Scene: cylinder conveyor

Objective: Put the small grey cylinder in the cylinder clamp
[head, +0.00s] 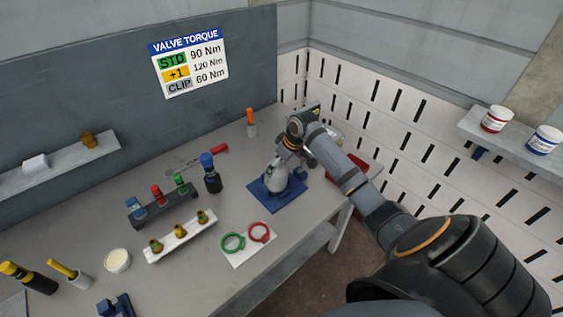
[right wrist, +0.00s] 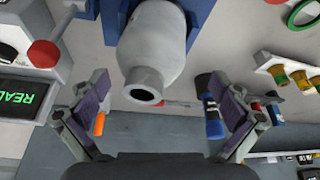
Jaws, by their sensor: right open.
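A small grey cylinder (head: 278,178) with a narrow neck stands at the blue clamp (head: 292,200), whose flat base lies on the table. In the right wrist view the grey cylinder (right wrist: 158,40) points its open neck toward my gripper, with blue clamp parts (right wrist: 203,12) beside it. I cannot tell whether the clamp grips it. My right gripper (head: 284,153) is just above the neck. In the right wrist view its fingers (right wrist: 158,88) are spread wide on either side of the neck, apart from it and empty. My left gripper is not in view.
A device with a green-lit display (right wrist: 25,98) stands close beside the right gripper. A blue-capped dark bottle (head: 211,175), an orange-topped tool (head: 250,123), a white rack of brass fittings (head: 180,237) and green and red rings (head: 233,243) are nearby. The table's front edge is right of the clamp.

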